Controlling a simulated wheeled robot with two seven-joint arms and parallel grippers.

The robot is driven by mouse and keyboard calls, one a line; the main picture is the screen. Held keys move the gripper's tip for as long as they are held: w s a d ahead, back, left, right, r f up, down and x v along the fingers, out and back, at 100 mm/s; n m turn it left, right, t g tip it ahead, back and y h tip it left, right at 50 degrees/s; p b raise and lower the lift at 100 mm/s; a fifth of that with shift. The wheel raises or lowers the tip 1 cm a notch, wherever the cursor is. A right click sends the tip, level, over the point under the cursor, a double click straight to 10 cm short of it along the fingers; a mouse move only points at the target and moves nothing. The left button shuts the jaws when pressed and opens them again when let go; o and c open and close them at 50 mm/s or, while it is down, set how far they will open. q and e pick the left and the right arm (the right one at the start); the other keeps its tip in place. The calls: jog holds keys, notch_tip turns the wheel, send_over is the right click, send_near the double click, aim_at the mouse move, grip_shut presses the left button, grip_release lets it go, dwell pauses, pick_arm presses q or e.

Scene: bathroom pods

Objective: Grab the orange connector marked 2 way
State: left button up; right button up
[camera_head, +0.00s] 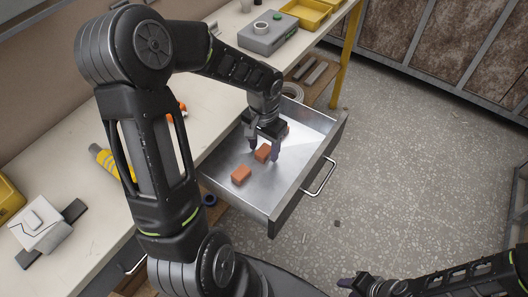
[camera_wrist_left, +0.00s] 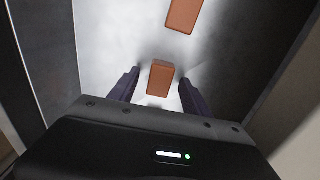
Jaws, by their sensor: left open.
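An open metal drawer (camera_head: 228,187) holds small orange blocks. One orange connector (camera_head: 263,153) lies under my left gripper (camera_head: 264,152); in the left wrist view this connector (camera_wrist_left: 161,78) sits between the two spread fingertips (camera_wrist_left: 160,85). The left gripper is open, with a finger on each side of it. A second orange connector (camera_head: 241,175) lies nearer the drawer's front left; it also shows in the left wrist view (camera_wrist_left: 184,15). No "2 way" marking is readable on either.
The drawer walls stand close around the left gripper, and its handle (camera_head: 320,176) faces the open floor. The worktop (camera_head: 215,95) carries a grey box (camera_head: 268,36), yellow trays (camera_head: 306,12) and a yellow-handled tool (camera_head: 105,160).

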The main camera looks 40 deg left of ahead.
dwell(0.3)
pick_arm(q)
grip_shut()
dwell(0.5)
